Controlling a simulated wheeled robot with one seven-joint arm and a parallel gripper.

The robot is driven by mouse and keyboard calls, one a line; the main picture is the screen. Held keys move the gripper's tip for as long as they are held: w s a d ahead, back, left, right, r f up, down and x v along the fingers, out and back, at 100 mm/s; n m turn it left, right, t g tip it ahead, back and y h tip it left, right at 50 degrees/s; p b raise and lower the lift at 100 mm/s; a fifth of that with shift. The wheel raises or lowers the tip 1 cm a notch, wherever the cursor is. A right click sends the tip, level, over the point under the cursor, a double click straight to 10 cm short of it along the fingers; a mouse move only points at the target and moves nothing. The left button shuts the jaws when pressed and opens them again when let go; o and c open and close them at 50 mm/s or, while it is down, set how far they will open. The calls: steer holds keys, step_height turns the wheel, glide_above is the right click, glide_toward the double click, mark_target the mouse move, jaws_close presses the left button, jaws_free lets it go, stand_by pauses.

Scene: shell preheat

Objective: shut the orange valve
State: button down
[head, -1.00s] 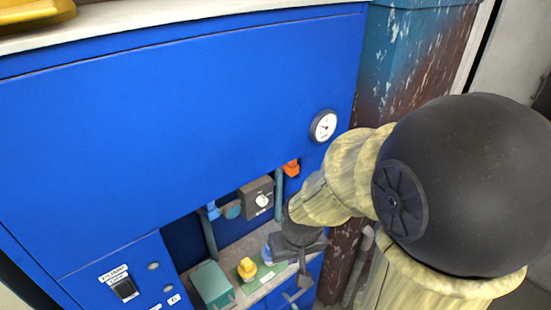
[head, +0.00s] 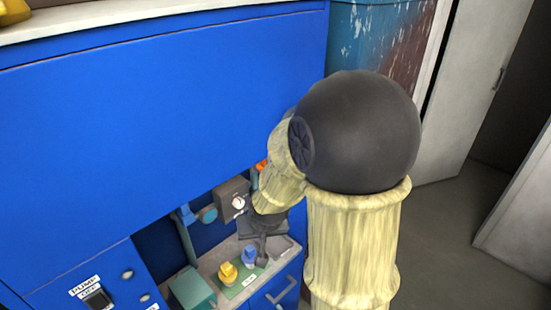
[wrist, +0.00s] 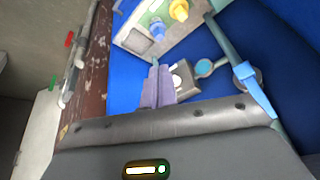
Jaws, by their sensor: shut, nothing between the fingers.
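The orange valve (head: 262,164) shows only as a small sliver in the head view, at the lower edge of the blue panel. My arm hides most of it, so its handle position cannot be told. I cannot make it out in the wrist view. My gripper (head: 262,258) is shut and empty, below the orange valve, over the recess's shelf beside the blue knob. In the wrist view my closed fingers (wrist: 156,72) point toward the shelf.
A blue-handled valve (head: 187,214) and a grey dial box (head: 233,200) sit left of my arm. A yellow knob (head: 228,272), a blue knob (head: 249,256) and a green box (head: 192,290) stand on the shelf. Open floor (head: 440,240) lies right.

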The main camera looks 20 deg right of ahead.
steer(key=w+d+f+m+t+y+b, duration=0.1)
steer(key=w+d+f+m+t+b, duration=0.2)
steer(key=w, duration=0.5)
steer(key=w+d+f+m+t+y, duration=0.1)
steer(key=w+d+f+m+t, duration=0.1)
steer(key=w+d+m+t, duration=0.45)
steer(key=w+d+r+m+t+b, duration=0.1)
steer(key=w+d+r+m+t, duration=0.1)
steer(key=d+m, duration=0.1)
steer(key=w+d+r+m+t+h+b, duration=0.1)
steer(key=w+d+r+m, duration=0.1)
steer(key=d, duration=0.4)
steer(key=shift+w+r+m+t, duration=0.2)
steer(key=shift+w+m+t, duration=0.15)
steer(key=shift+w+m, duration=0.35)
steer(key=shift+w+n, duration=0.15)
steer(key=shift+n, duration=0.1)
steer(key=w+p, duration=0.3)
steer(key=w, duration=0.6)
steer(key=shift+w, duration=0.35)
